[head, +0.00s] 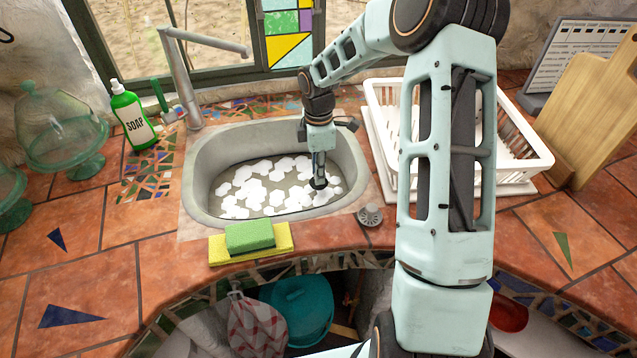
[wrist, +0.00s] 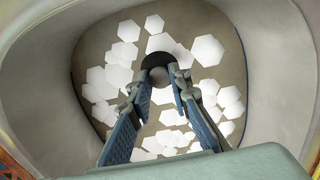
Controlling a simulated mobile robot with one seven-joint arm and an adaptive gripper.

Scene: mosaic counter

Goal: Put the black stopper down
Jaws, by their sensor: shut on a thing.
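The black stopper (head: 318,184) is at the tips of my gripper (head: 319,176), low inside the grey sink (head: 205,182). In the wrist view, my gripper (wrist: 159,84) has its two fingers closed in on the dark stopper (wrist: 154,60), which is partly hidden between the fingertips. White hexagonal foam patches lie around it on the sink floor. I cannot tell whether the stopper touches the sink floor.
A tap (head: 182,85) stands at the sink's back left. A white dish rack (head: 527,165) is to the right. A green sponge (head: 250,236) on a yellow cloth and a grey strainer (head: 369,214) lie at the front rim. A soap bottle (head: 131,117) stands left.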

